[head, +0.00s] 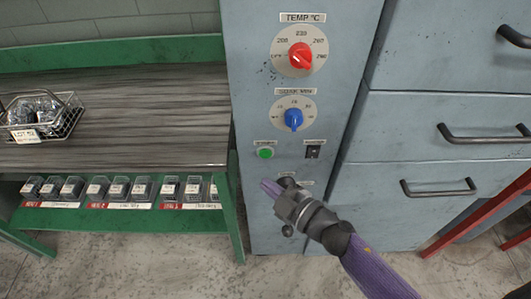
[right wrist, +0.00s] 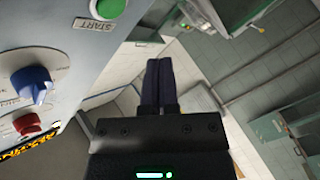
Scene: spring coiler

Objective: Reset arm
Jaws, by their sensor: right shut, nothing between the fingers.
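My right gripper (head: 268,188) is in front of the lower part of the grey control panel (head: 255,215), below the green start button (head: 265,153). Its two dark fingers (right wrist: 160,85) are together and empty in the right wrist view. The panel carries a red temperature knob (head: 300,56) and a blue soak-time knob (head: 293,119). A small black switch (head: 313,152) sits right of the green button. My gripper hides part of the panel below them. My left gripper is not in view.
A green workbench (head: 120,217) stands at the left with a wire basket (head: 68,122) on top and a row of small labelled bins (head: 117,189) below. Grey drawers with dark handles (head: 440,187) are at the right. A red frame (head: 480,215) stands at the lower right.

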